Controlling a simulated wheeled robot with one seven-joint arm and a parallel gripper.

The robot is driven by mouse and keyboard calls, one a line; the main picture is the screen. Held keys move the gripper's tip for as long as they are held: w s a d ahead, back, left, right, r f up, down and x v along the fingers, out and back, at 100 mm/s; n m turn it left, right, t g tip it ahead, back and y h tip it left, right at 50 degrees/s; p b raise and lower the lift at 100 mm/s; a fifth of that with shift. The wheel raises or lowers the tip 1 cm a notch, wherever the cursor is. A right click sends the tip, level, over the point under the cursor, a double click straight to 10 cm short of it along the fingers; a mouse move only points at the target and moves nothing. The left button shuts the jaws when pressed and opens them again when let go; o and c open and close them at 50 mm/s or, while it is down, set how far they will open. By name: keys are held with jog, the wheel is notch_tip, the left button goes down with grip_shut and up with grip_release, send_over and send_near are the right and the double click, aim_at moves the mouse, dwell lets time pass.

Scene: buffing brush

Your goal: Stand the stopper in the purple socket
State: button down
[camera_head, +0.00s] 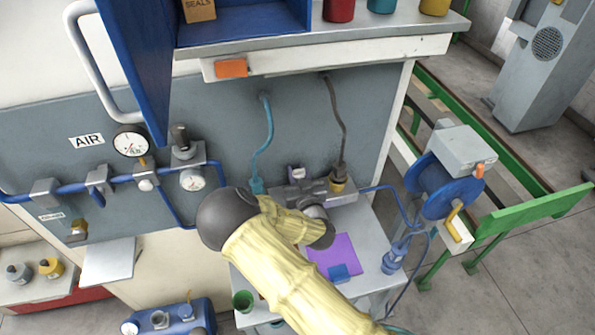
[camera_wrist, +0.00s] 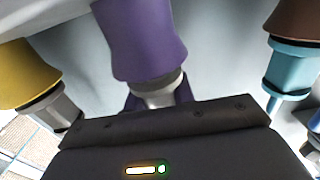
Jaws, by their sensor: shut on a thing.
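My gripper (camera_head: 324,235) is at the end of my pale-yellow-sleeved arm, over the work table beside the purple panel. In the wrist view, a purple tapered piece (camera_wrist: 143,38) with a dark collar and pale neck stands at the centre, right in front of my gripper (camera_wrist: 160,98). I take it as the stopper in my shut jaws, but the fingertips are mostly hidden. Darker purple parts (camera_wrist: 184,91) show on both sides of the neck; I cannot tell whether they are the socket. A flat purple panel (camera_head: 335,252) lies on the table, with a blue square on it.
A yellow-and-grey fitting (camera_wrist: 25,75) and a brown-and-teal fitting (camera_wrist: 292,65) flank the centre in the wrist view. A grey machine (camera_head: 325,192), hanging hoses (camera_head: 265,135), a green cup (camera_head: 243,300) and a blue hose reel (camera_head: 432,190) crowd the work area.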

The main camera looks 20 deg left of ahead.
jog(key=shift+f+b, duration=0.35)
jog(key=c, duration=1.2)
grip_release()
jog(key=shift+o, duration=0.2)
jog(key=shift+r, duration=0.1)
jog(key=shift+r+p, duration=0.3)
jog(key=shift+p, duration=0.15)
jog(key=b+v, duration=0.5)
jog(key=v, duration=0.7)
